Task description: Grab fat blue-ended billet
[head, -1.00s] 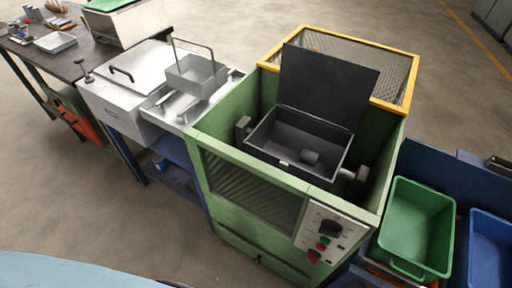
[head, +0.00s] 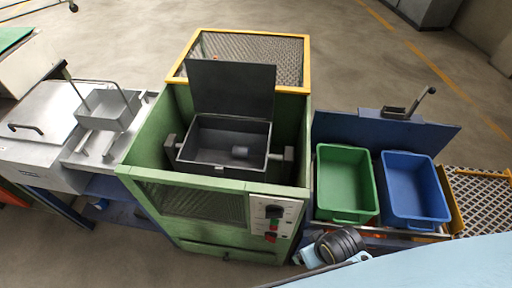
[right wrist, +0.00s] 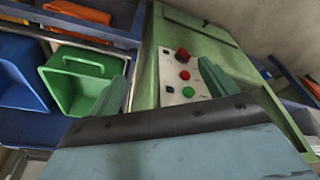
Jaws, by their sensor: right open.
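A short grey-blue cylinder (head: 240,152) lies inside the open dark box (head: 200,163) of the green machine. It is too small and dim to tell whether it is the fat blue-ended billet. My right gripper (right wrist: 164,72) is open, with two green-grey fingers spread and nothing visible between them. In the right wrist view it is in front of the machine's control panel (right wrist: 186,75). In the head view my right wrist is low, in front of the machine's right side, well short of the dark box. My left gripper is not in view.
The green machine (head: 150,185) has high walls and a raised dark lid (head: 232,88). A green bin (head: 345,215) and a blue bin (head: 415,217) stand to its right. A wire-handled metal tray (head: 108,108) sits on the bench at left.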

